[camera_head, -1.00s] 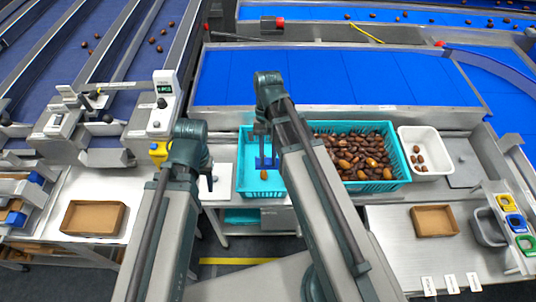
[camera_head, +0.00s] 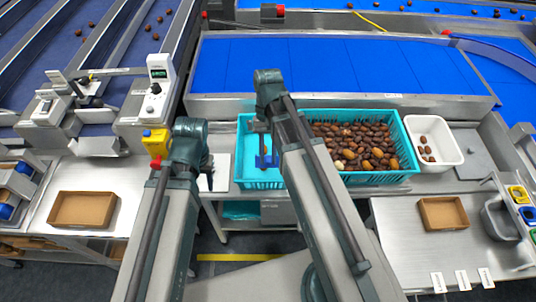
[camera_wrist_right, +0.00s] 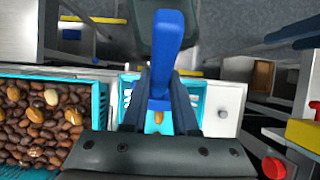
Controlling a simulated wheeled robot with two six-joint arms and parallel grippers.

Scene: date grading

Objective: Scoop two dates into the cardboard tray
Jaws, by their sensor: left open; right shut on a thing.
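My right gripper (camera_head: 265,150) is shut on a blue scoop (camera_head: 266,161) over the nearly empty left part of the teal crates. In the right wrist view the scoop (camera_wrist_right: 165,50) stands up between the fingers. One orange-brown date (camera_wrist_right: 158,117) shows just below it there; I cannot tell whether it touches the scoop. Many brown dates (camera_head: 355,147) fill the teal crate (camera_head: 385,180) to the right. My left gripper (camera_head: 211,183) is open and empty, left of the crates. One cardboard tray (camera_head: 58,222) lies at the left, another (camera_head: 442,229) at the right; both look empty.
A white tub (camera_head: 455,157) with several dates stands right of the full crate. A grey bin (camera_head: 497,220) and coloured rings (camera_head: 519,194) are at the far right. A blue conveyor (camera_head: 330,65) runs behind.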

